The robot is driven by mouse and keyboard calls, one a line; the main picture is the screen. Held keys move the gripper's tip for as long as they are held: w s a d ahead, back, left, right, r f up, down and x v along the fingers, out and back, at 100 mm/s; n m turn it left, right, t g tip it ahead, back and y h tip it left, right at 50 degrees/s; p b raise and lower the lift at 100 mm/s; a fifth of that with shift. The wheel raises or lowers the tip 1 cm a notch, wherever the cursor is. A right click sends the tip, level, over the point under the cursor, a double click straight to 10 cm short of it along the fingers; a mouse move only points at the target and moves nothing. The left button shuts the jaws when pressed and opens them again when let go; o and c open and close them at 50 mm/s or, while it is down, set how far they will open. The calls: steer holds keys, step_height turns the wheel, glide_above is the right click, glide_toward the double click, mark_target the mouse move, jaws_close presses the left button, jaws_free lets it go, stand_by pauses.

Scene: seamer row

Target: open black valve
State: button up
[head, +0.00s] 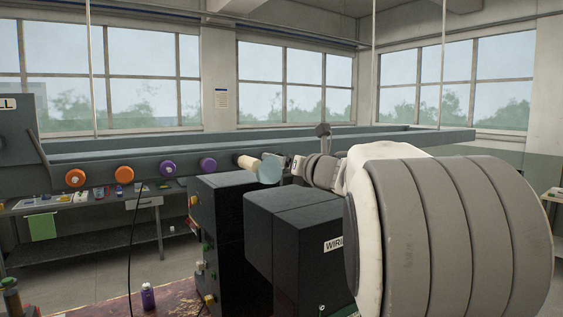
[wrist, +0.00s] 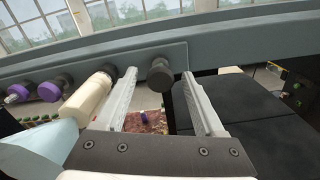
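The black valve (wrist: 160,76) is a dark round knob on the side of the grey rail. In the wrist view it appears between the two fingertips of my gripper (wrist: 159,80), with a gap on each side. The gripper is open and nothing is held. I cannot tell whether the knob lies between the tips or just beyond them. In the head view my arm reaches toward the rail's right part, and I cannot make out the black valve there.
Purple knobs (head: 208,165) and orange knobs (head: 124,175) follow farther left. Black boxes (head: 290,210) stand below the rail, close to my arm.

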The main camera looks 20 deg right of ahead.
steer(key=s+d+b, duration=0.3)
steer(key=s, duration=1.4)
steer(key=shift+d+b, duration=0.2)
steer(key=shift+b, duration=0.15)
steer(key=s+a+f+m+g+h, duration=0.1)
steer(key=s+a+f+m+g, duration=0.3)
steer(key=f+m, duration=0.5)
steer(key=s+a+f+m+g+h, duration=0.1)
steer(key=s+a+f+m+g, duration=0.3)
steer(key=m, duration=1)
steer(key=s+a+f+m+g+h, duration=0.1)
steer(key=s+a+f+m+g, duration=0.3)
steer(key=s+a+f+m, duration=0.5)
steer(key=s+f+m, duration=0.3)
steer(key=f, duration=0.3)
steer(key=shift+a, duration=0.25)
